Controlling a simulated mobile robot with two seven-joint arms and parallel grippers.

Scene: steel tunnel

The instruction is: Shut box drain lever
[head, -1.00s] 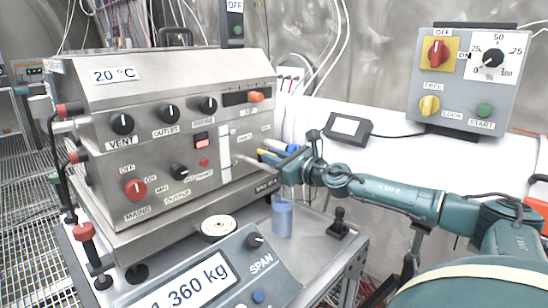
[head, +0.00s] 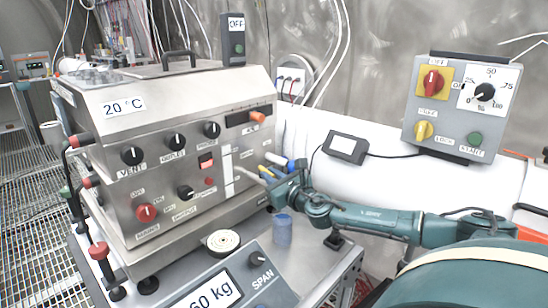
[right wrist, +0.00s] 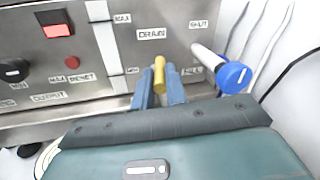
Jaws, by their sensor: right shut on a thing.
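The steel box (head: 150,165) carries a DRAIN label (right wrist: 152,33), with a SHUT label (right wrist: 198,24) to its right. Below the DRAIN label, a yellow handle (right wrist: 159,75), apparently the box drain lever, stands between the blue fingers of my right gripper (right wrist: 159,92). The gripper is shut on it. In the head view my right gripper (head: 278,187) is at the box's lower right front; the handle's exact angle is hard to tell there. My left gripper is not in view.
A white rod with a blue end (right wrist: 232,75) sticks out just right of the gripper. A blue cup (head: 282,230) and a scale (head: 235,275) stand below the arm. A small display (head: 345,147) and a grey control box (head: 460,110) are at the right.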

